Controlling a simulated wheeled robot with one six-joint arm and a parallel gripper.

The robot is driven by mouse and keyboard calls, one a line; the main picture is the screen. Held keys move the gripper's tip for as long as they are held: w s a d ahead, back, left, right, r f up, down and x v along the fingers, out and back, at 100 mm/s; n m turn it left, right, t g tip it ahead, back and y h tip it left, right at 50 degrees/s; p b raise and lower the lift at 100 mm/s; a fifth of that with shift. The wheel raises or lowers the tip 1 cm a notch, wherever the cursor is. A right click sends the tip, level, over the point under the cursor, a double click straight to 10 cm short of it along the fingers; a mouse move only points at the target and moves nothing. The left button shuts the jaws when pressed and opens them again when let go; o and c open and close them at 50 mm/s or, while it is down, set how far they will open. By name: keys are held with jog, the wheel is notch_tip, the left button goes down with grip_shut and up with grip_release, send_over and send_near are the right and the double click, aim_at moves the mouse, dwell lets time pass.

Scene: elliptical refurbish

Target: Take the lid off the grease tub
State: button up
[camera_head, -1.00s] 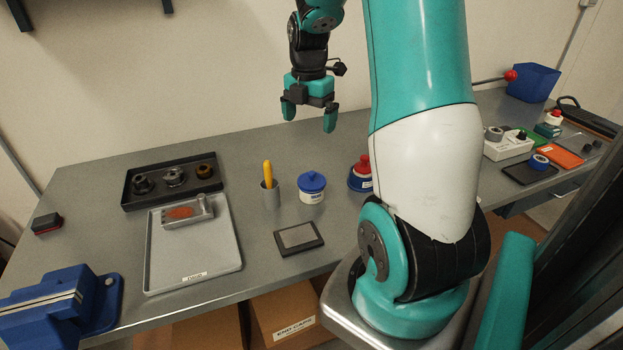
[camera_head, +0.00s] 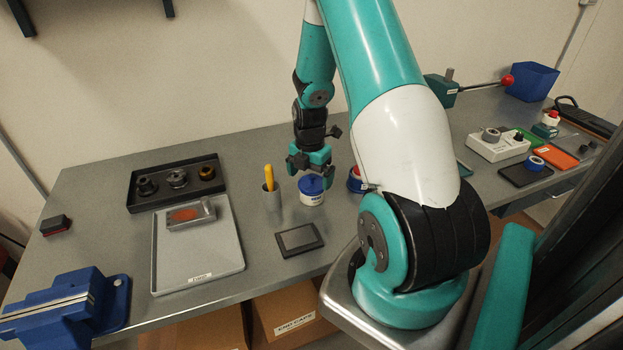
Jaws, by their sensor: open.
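The grease tub (camera_head: 311,199) is a small white tub with a label, upright on the grey bench near its middle. Its round blue lid (camera_head: 311,187) is on it. My gripper (camera_head: 310,175) points down just above the lid, open, with one finger toward each side of it. The lid's top is partly hidden by the gripper. I cannot tell if the fingers touch the lid.
A grey cup (camera_head: 271,201) with a yellow-handled tool stands close left of the tub. A red-and-blue container (camera_head: 355,181) is close right, partly behind my arm. A dark flat pad (camera_head: 298,240) lies in front. A grey tray (camera_head: 197,255) lies further left.

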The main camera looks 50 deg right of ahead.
jog(key=shift+f, duration=0.85)
jog(key=shift+c, duration=0.5)
jog(key=c, duration=0.7)
jog(key=shift+o, duration=0.2)
jog(key=shift+r, duration=0.15)
